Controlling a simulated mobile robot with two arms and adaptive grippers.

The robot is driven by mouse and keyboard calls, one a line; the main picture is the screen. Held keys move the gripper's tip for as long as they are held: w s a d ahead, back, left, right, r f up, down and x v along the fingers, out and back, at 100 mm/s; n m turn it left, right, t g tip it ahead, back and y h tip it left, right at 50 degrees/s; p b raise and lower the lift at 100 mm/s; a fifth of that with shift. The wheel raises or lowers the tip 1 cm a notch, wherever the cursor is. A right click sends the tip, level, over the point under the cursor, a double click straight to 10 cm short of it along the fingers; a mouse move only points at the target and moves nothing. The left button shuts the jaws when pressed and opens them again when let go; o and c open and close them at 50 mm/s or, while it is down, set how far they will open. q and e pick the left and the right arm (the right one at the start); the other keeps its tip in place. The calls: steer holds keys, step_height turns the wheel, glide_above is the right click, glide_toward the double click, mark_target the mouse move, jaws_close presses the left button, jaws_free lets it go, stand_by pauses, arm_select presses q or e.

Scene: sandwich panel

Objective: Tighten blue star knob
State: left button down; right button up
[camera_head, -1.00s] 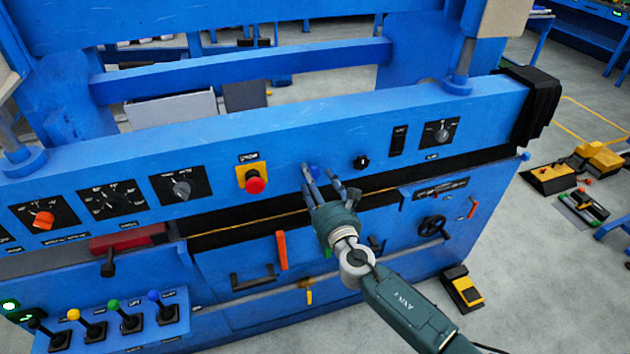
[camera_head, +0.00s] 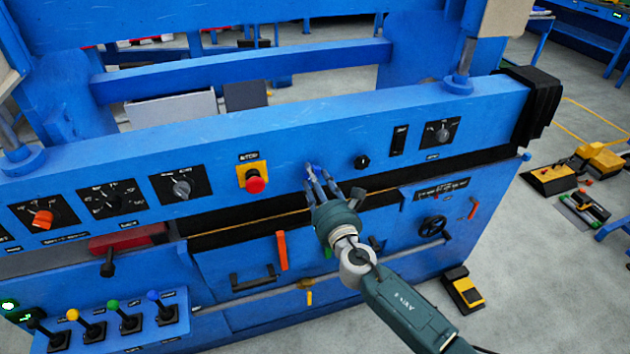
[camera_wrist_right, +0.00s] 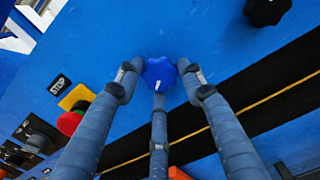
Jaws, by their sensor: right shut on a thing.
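The blue star knob (camera_wrist_right: 159,73) sits on the blue panel of the machine and carries a short white mark. In the head view the knob (camera_head: 315,170) is mostly hidden behind my fingers. My right gripper (camera_head: 318,178) reaches up to the panel from the lower right. In the right wrist view its three fingers (camera_wrist_right: 160,85) are closed in around the knob, one at each side and one below. My left gripper is in neither view.
A red stop button (camera_head: 256,185) on a yellow plate is left of the knob. A black knob (camera_head: 361,162) is to its right. A selector switch (camera_head: 181,188) sits farther left. Levers with coloured tops (camera_head: 160,310) stand at the lower left.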

steer(key=m+b, duration=0.1)
steer(key=m, duration=1.1)
steer(key=m+b, duration=0.1)
steer(key=m, duration=1.2)
steer(key=shift+s+a+f, duration=0.1)
steer(key=shift+a+f, duration=0.05)
steer(key=shift+a, duration=0.05)
stand_by(0.4)
steer(key=o, duration=1.1)
steer(key=shift+o, duration=0.2)
steer(key=shift+r, duration=0.25)
